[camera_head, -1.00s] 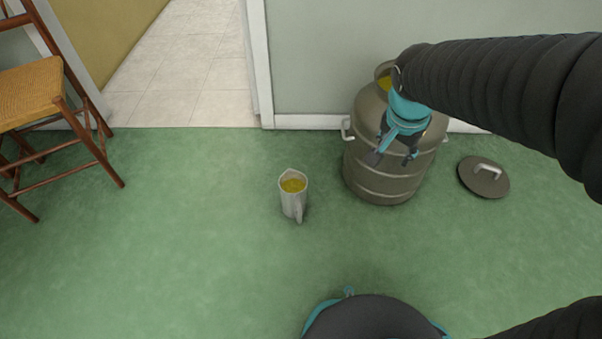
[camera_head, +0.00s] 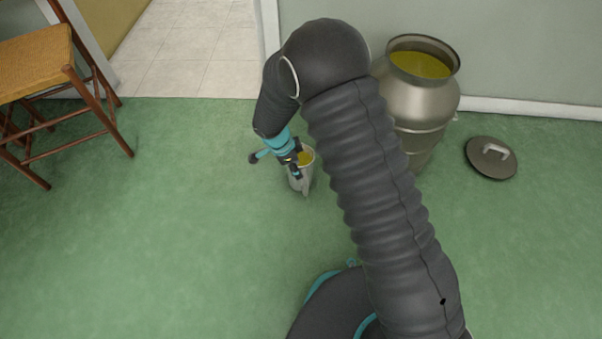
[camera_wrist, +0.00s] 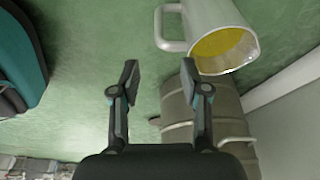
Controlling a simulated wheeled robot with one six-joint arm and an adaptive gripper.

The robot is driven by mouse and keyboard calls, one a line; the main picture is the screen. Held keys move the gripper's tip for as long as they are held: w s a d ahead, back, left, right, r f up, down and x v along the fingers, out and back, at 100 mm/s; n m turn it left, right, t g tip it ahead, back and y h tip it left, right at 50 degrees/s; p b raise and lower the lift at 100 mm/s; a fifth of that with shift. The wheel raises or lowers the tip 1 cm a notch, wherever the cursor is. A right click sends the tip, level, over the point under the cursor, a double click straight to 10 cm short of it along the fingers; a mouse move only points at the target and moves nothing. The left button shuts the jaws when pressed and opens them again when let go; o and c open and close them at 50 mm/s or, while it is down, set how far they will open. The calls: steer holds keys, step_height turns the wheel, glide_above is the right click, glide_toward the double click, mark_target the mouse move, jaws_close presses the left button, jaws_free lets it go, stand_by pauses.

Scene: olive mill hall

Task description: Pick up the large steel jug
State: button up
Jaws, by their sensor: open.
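The large steel jug (camera_head: 301,180) stands upright on the green floor, with yellow-green liquid in it. My gripper (camera_head: 275,160) is open and empty and covers part of the jug's rim in the head view. In the wrist view the jug (camera_wrist: 207,20) shows at the top, right of centre, with its handle (camera_wrist: 168,28) toward the left. There the two fingers of my gripper (camera_wrist: 165,85) are spread apart, and the jug lies beyond their tips, not between them.
A big steel can (camera_head: 425,95) full of yellow-green liquid stands by the wall, partly behind my arm. Its lid (camera_head: 490,158) lies on the floor to the right. A wooden chair (camera_head: 60,95) stands at the left. The floor between chair and jug is clear.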

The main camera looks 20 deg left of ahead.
steer(key=x, duration=0.5)
steer(key=a+x, duration=0.1)
steer(key=x, duration=0.4)
steer(key=s+b+x, duration=0.1)
steer(key=x, duration=0.4)
steer(key=shift+a+f, duration=0.2)
steer(key=shift+f, duration=0.3)
jaws_close()
